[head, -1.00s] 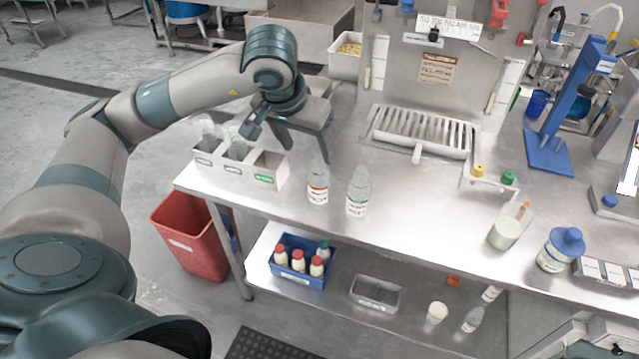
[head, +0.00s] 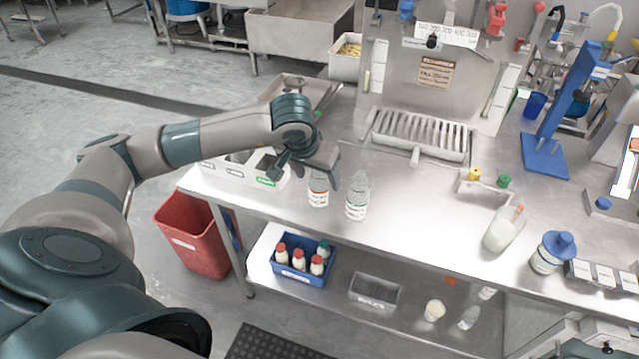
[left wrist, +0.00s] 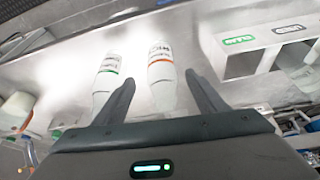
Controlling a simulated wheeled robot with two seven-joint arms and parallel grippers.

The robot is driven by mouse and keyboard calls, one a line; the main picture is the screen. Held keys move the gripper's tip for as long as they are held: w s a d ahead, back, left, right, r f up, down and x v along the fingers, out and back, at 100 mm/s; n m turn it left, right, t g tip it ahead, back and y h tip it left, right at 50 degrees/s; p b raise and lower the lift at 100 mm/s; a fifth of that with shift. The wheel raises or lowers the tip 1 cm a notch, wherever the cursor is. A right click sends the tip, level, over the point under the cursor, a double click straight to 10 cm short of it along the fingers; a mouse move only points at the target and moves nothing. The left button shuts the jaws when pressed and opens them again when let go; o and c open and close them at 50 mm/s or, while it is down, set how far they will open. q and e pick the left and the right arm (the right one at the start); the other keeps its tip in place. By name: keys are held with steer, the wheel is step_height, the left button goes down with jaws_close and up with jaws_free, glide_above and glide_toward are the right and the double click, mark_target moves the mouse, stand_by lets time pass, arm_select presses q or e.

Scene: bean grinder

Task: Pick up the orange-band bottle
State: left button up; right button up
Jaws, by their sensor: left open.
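The orange-band bottle (head: 318,192), clear with a white label, stands upright on the steel table; my gripper partly covers its top in the head view. The green-band bottle (head: 356,202) stands close to its right. My left gripper (head: 303,176) is open and empty, at the orange-band bottle's upper left. In the left wrist view, the orange-band bottle (left wrist: 161,75) appears between the two open fingers (left wrist: 162,88), with no clear contact. The green-band bottle (left wrist: 105,80) lies just outside the left-hand finger in that view. My right gripper is not in view.
A white compartment rack (head: 235,174) stands left of the bottles, partly hidden by my arm. A drain grate (head: 420,137) is behind.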

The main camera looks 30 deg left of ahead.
mark_target(319, 186)
arm_select(q)
steer(key=shift+w+f, duration=0.2)
steer(key=shift+f, duration=0.3)
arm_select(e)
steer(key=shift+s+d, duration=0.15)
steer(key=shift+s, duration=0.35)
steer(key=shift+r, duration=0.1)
arm_select(q)
steer(key=shift+w+a+f+p, duration=0.1)
steer(key=shift+f+p, duration=0.2)
steer(key=shift+p, duration=0.15)
steer(key=p+x, duration=0.2)
steer(key=x, duration=0.1)
steer(key=shift+a+f, duration=0.1)
steer(key=shift+f, duration=0.25)
steer(key=shift+w+f, duration=0.2)
steer(key=shift+f, duration=0.15)
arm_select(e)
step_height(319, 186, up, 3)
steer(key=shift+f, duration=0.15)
arm_select(q)
steer(key=shift+c, duration=0.4)
steer(key=c, duration=1)
